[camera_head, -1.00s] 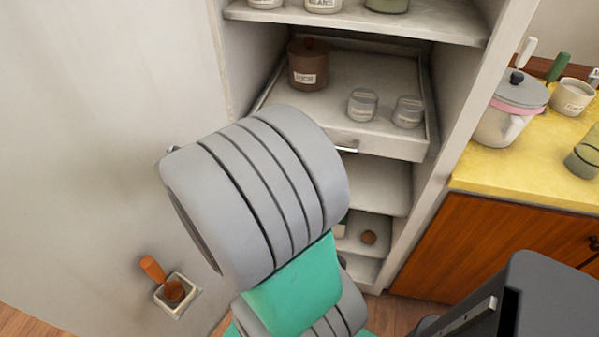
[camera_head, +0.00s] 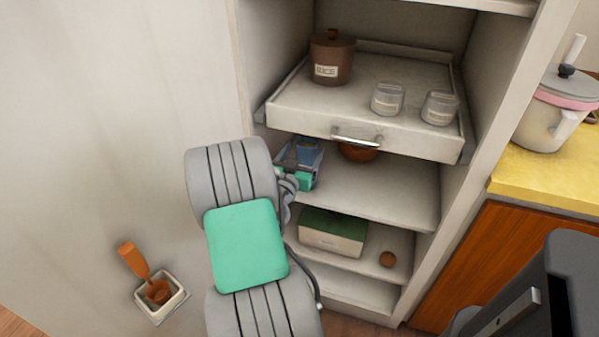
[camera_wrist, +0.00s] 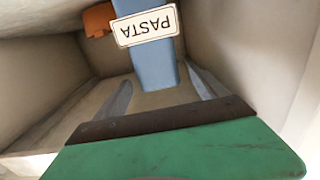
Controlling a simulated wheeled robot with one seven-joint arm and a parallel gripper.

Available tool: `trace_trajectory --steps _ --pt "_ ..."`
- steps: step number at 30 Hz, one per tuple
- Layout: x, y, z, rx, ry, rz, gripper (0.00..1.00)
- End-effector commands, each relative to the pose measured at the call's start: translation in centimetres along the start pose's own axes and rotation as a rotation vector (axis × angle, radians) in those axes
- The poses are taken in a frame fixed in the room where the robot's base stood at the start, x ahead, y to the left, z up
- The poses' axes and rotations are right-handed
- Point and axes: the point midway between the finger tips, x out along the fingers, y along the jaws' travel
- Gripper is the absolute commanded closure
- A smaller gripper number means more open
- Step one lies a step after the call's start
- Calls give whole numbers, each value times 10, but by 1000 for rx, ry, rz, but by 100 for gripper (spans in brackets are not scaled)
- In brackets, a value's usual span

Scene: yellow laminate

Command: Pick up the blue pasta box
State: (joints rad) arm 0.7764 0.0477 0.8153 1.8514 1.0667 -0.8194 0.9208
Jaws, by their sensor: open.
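The blue pasta box (camera_wrist: 156,68) stands on the shelf below the pull-out drawer. Its white label reads PASTA and appears upside down in the wrist view. In the head view only a bit of the blue box (camera_head: 308,149) shows beyond my gripper. My gripper (camera_wrist: 160,95) is open, with one finger on each side of the box's near part in the wrist view. I cannot tell whether the fingers touch it. In the head view my gripper (camera_head: 301,165) is inside the shelf at its left side, partly hidden by my own arm.
The drawer (camera_head: 330,121) juts out just above my gripper, holding a brown jar (camera_head: 331,60) and two clear jars. An orange bowl (camera_head: 359,151) is right of the box; it also shows in the wrist view (camera_wrist: 97,20). A green-topped box (camera_head: 333,231) sits on the lower shelf.

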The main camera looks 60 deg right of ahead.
Motion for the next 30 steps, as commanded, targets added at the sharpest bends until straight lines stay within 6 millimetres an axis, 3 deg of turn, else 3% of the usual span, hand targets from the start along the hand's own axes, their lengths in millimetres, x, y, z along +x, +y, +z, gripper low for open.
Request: trace_trajectory --steps 12,20,30 --pt "64 0 -3 1 -2 -1 18" --pt "68 -1 -2 1 -2 -3 20" --pt "68 -1 -2 1 -3 -3 48"
